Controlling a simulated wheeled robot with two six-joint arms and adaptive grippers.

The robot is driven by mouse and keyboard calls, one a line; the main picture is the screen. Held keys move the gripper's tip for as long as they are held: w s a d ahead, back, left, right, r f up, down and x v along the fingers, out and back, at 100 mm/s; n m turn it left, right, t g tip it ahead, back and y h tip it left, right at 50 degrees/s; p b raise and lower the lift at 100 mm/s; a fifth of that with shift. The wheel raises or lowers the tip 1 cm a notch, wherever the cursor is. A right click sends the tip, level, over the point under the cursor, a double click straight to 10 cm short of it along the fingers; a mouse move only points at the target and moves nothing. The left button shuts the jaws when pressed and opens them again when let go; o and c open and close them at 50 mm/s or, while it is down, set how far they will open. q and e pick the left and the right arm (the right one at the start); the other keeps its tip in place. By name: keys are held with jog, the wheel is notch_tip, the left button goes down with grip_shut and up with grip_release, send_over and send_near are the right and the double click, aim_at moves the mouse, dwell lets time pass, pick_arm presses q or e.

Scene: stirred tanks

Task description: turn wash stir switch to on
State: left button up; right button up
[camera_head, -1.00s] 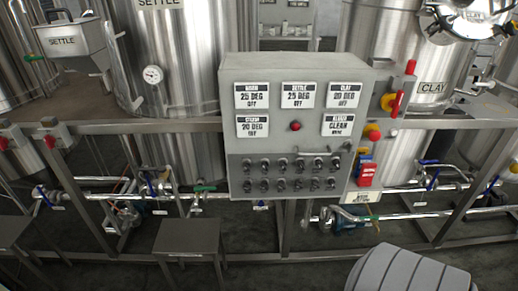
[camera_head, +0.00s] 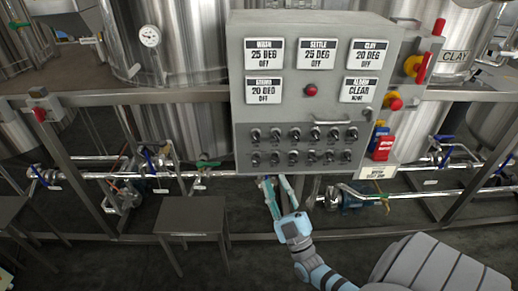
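The grey control box (camera_head: 243,110) hangs in the middle, with two rows of small black toggle switches (camera_head: 294,147) on its lower face. Their labels are too small to read, so I cannot tell which is the wash stir switch. The wash display (camera_head: 264,56) at the upper left reads 25 DEG, OFF. My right gripper (camera_head: 276,182) is just below the box's bottom edge, under the left part of the switch rows. Its two fingers stand apart with nothing between them, pointing up, and it appears clear of the switches. My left gripper is out of view.
A red lamp (camera_head: 311,90) sits mid-panel. A yellow-and-red rotary switch (camera_head: 416,67), a red button (camera_head: 395,103) and red tags (camera_head: 382,148) are on the box's right side. A steel rail (camera_head: 150,96) runs behind. A small dark table (camera_head: 190,216) stands lower left.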

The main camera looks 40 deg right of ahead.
aim_at(257, 141)
jog(key=x, duration=1.2)
jog(key=shift+a+p, duration=0.1)
jog(key=shift+p, duration=0.3)
grip_shut()
